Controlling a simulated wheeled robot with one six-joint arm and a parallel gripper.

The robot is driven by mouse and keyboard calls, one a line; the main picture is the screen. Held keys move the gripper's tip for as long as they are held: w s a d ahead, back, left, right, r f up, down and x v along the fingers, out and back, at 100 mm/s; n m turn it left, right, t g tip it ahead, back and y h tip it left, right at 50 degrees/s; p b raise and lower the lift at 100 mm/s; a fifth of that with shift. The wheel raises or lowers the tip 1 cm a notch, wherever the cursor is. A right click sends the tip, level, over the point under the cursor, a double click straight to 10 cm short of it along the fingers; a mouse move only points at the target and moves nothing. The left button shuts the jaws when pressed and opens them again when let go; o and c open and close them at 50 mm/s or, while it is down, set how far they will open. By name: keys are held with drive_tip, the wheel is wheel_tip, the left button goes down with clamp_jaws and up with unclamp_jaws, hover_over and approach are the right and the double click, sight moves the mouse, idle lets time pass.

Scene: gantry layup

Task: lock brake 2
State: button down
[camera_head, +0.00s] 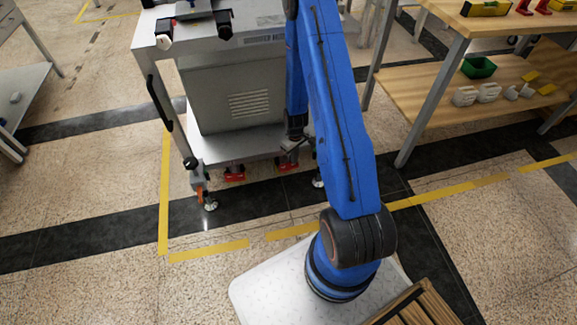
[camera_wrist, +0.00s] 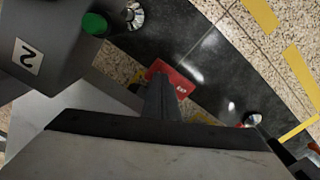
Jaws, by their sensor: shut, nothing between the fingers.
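The brake 2 pedal is a red plate (camera_wrist: 176,79) low by the cart's foot in the wrist view. It also shows in the head view as a red pedal (camera_head: 287,168) under the cart's lower shelf. A grey housing with a "2" label (camera_wrist: 27,56) and a green round cap (camera_wrist: 94,24) are up and left of the plate. My gripper (camera_wrist: 160,84) is shut and empty, its fingers in front of the plate and hiding part of it. I cannot tell if they touch. In the head view, my gripper (camera_head: 290,147) is partly hidden by my arm.
The grey cart (camera_head: 235,95) stands on legs with round feet. A second red pedal (camera_head: 234,173) lies to the left, near a leg with an orange part (camera_head: 199,194). A wooden bench (camera_head: 480,75) is at the right. The floor with yellow lines is clear in front.

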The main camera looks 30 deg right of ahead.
drive_tip(key=shift+f, duration=0.9)
idle(0.6)
drive_tip(key=shift+r, duration=3.55)
drive_tip(key=shift+r, duration=0.1)
drive_tip(key=s+a+r+t, duration=0.1)
drive_tip(key=s+a+r, duration=0.15)
drive_tip(key=r, duration=0.85)
drive_tip(key=s+a+r+m, duration=0.1)
drive_tip(key=a+r, duration=0.2)
drive_tip(key=r, duration=0.7)
drive_tip(key=s+a+r+t, duration=0.1)
drive_tip(key=s+a+r, duration=0.15)
drive_tip(key=r, duration=0.85)
drive_tip(key=s+a+r+m+t, duration=0.1)
drive_tip(key=s+a+r, duration=0.3)
drive_tip(key=s+r, duration=0.5)
drive_tip(key=s+a+r+t, duration=0.1)
drive_tip(key=s+a+r, duration=0.2)
drive_tip(key=s+r, duration=0.5)
drive_tip(key=s, duration=0.7)
drive_tip(key=shift+a+r+m+t, duration=0.4)
drive_tip(key=shift+s, duration=0.1)
